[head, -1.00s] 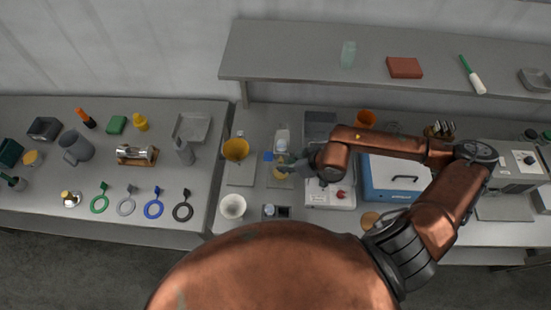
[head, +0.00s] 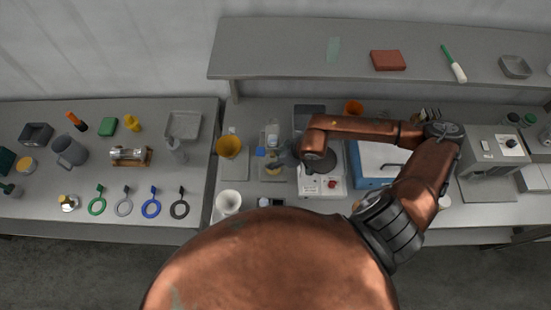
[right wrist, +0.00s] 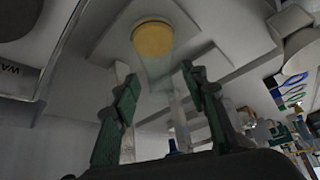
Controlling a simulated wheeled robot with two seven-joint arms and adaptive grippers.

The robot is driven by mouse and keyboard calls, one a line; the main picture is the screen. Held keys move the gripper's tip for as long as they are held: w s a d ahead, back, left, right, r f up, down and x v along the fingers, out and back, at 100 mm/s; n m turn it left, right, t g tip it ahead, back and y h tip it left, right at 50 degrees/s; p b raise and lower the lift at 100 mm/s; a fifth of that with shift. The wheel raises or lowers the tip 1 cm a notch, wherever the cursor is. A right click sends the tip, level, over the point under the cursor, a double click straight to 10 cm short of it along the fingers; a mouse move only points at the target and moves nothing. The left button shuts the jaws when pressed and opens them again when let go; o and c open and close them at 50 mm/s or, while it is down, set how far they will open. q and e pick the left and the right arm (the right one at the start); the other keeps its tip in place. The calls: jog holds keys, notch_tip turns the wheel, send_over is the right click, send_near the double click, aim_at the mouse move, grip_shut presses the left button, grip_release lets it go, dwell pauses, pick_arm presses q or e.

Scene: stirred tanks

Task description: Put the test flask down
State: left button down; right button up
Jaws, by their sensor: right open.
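The test flask (head: 272,170), with yellow liquid in its bottom, stands on a small pad (head: 271,179) on the right-hand bench in the head view. My right gripper (head: 284,158) is at the flask's upper part, partly hidden by my own arm. In the right wrist view the yellow liquid (right wrist: 152,38) shows as a disc beyond the fingertips. The two green-grey fingers (right wrist: 160,80) are spread apart, with pale, clear glass between them. Contact of the fingers with the glass cannot be told. My left gripper is not in view.
A clear bottle (head: 272,131) stands behind. A white stirrer device (head: 323,187) is on the right. A shelf (head: 290,62) spans the back.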

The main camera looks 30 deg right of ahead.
jog(key=shift+r, duration=0.1)
jog(key=shift+s+d+r, duration=0.1)
jog(key=shift+d+r, duration=0.05)
jog(key=shift+r, duration=0.1)
jog(key=b+v, duration=0.2)
jog(key=v, duration=0.9)
jog(key=shift+s+r, duration=0.1)
